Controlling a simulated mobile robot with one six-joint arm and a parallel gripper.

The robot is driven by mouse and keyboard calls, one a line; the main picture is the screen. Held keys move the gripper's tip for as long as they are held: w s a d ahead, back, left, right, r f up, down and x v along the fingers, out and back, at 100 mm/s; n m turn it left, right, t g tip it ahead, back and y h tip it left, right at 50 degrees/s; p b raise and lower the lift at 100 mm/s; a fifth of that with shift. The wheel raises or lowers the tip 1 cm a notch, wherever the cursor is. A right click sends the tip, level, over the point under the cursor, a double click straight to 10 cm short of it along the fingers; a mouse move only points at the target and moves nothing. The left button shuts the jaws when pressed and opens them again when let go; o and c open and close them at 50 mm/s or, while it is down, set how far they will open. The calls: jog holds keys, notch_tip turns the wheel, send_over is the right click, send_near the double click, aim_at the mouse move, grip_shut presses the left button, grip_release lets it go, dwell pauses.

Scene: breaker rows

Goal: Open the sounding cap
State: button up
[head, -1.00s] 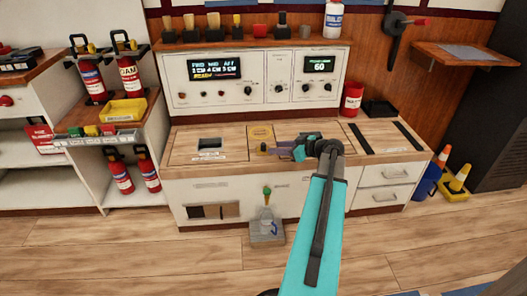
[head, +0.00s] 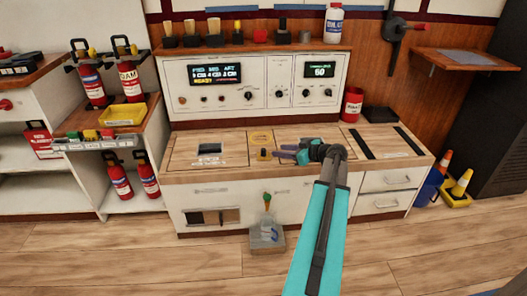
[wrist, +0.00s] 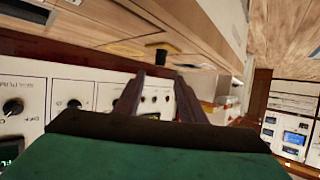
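A small dark knob with a yellow part (head: 263,154) stands on the wooden counter, in front of a yellow label plate (head: 260,138). It looks like the sounding cap, but its lettering is too small to read. In the wrist view the knob (wrist: 161,50) stands beyond my fingertips, between their lines. My gripper (head: 281,153) is just right of the knob in the head view, low over the counter. In the wrist view its two dark fingers (wrist: 160,88) are apart with nothing between them. I see a gap between fingers and knob there.
A white control panel (head: 227,100) with displays and dials rises behind the counter. A recessed dark square (head: 209,149) lies left of the knob. Dark strips (head: 360,142) lie to the right. A red container (head: 352,104) stands at the back right. The floor in front has free room.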

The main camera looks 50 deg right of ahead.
aim_at(265, 150)
jog(key=b+x, duration=0.2)
jog(key=x, duration=0.9)
jog(key=shift+w, duration=0.15)
jog(key=shift+c, duration=0.3)
grip_shut()
